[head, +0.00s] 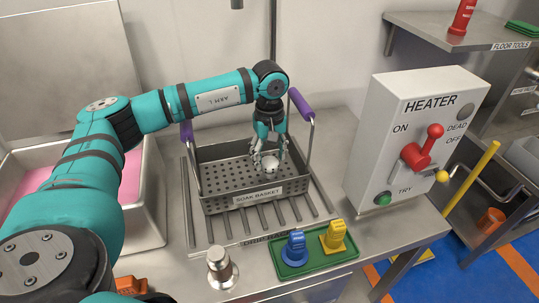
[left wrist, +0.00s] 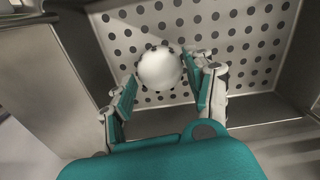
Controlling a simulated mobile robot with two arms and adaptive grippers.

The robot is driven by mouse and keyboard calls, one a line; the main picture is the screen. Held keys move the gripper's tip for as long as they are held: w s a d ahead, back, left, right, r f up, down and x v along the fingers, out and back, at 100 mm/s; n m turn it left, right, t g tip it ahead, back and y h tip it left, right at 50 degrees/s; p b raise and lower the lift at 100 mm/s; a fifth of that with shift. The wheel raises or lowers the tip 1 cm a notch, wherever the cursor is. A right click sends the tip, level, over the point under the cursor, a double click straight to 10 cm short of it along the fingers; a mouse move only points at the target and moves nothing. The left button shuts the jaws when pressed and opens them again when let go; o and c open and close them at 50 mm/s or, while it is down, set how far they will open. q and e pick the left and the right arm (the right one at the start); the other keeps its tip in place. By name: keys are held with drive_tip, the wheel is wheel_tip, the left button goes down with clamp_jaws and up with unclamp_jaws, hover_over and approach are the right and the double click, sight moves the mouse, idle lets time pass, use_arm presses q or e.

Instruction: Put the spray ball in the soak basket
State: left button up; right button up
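The spray ball (head: 270,163), a small pale metallic sphere, is inside the soak basket (head: 258,196), low near its front right part. The basket is a grey perforated metal box with purple-topped handles, standing on a slatted drain rack. My left gripper (head: 269,152) reaches down into the basket over the ball. In the left wrist view the ball (left wrist: 160,69) lies between the fingertips, with the perforated floor (left wrist: 240,35) behind it. The fingers are spread, with small gaps visible on both sides of the ball. The right gripper is not in view.
A white heater box (head: 413,140) with a red lever stands right of the basket. A green tray (head: 315,262) with blue and yellow pieces and a metal fitting (head: 222,268) are in front. A basin of pink liquid (head: 145,205) is at left.

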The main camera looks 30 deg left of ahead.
sight(270, 160)
use_arm(q)
drive_tip(key=shift+o, duration=1.3)
wheel_tip(270, 160, up, 12)
drive_tip(key=shift+r+b, duration=0.2)
drive_tip(key=shift+b, duration=0.2)
